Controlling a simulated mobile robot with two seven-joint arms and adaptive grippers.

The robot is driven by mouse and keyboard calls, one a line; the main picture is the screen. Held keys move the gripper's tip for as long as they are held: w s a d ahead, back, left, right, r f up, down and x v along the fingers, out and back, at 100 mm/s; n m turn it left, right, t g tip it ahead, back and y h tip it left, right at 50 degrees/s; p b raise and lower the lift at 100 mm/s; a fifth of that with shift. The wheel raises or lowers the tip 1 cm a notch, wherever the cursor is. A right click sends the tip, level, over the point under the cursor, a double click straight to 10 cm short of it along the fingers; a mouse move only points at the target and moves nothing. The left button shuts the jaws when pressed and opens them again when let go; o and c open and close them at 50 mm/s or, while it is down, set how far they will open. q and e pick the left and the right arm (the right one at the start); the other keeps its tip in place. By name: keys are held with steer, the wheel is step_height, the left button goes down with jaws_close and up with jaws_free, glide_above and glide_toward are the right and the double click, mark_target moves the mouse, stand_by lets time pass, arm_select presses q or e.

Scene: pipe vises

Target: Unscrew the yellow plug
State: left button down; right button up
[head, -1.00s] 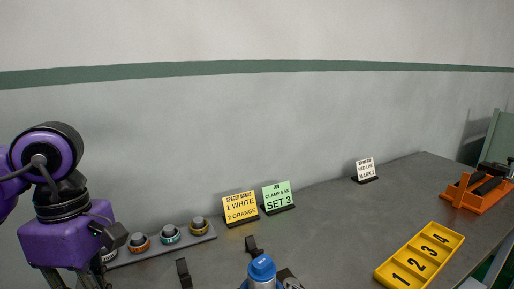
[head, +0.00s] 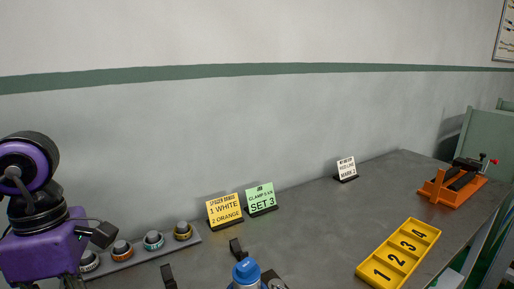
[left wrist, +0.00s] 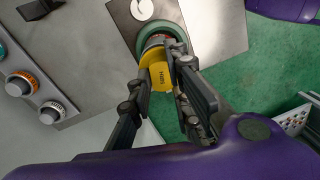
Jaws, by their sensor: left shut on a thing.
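Whether the plug's thread is loose cannot be seen. In the head view my left gripper's purple body (head: 45,245) is at the lower left, its fingertips cut off by the frame.
A grey rack (head: 150,248) holds several ringed knobs. Yellow (head: 225,210) and green (head: 261,198) signs stand behind a blue-capped object (head: 246,271). A yellow numbered tray (head: 398,254) and an orange vise (head: 451,188) are at the right. The middle of the bench is clear.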

arm_select(q)
steer(key=shift+r, duration=0.4)
arm_select(e)
steer(key=shift+s+r, duration=0.25)
arm_select(q)
steer(key=shift+w+r+p, duration=0.1)
steer(key=shift+r+p, duration=0.05)
steer(key=shift+p, duration=0.2)
arm_select(e)
steer(key=shift+w+r, duration=0.1)
arm_select(q)
steer(key=shift+r+p, duration=0.55)
steer(key=shift+r, duration=0.25)
steer(key=shift+w+r+p, duration=0.1)
steer(key=shift+r+p, duration=0.3)
steer(key=shift+r, duration=0.2)
steer(key=shift+r+p, duration=0.35)
steer(key=shift+r, duration=0.15)
steer(key=shift+a, duration=0.1)
arm_select(e)
steer(key=r, duration=0.1)
steer(key=w+r, duration=0.1)
steer(key=shift+w+r, duration=0.2)
steer(key=shift+r, duration=0.15)
arm_select(q)
steer(key=shift+f, duration=0.1)
arm_select(e)
steer(key=shift+s, duration=0.15)
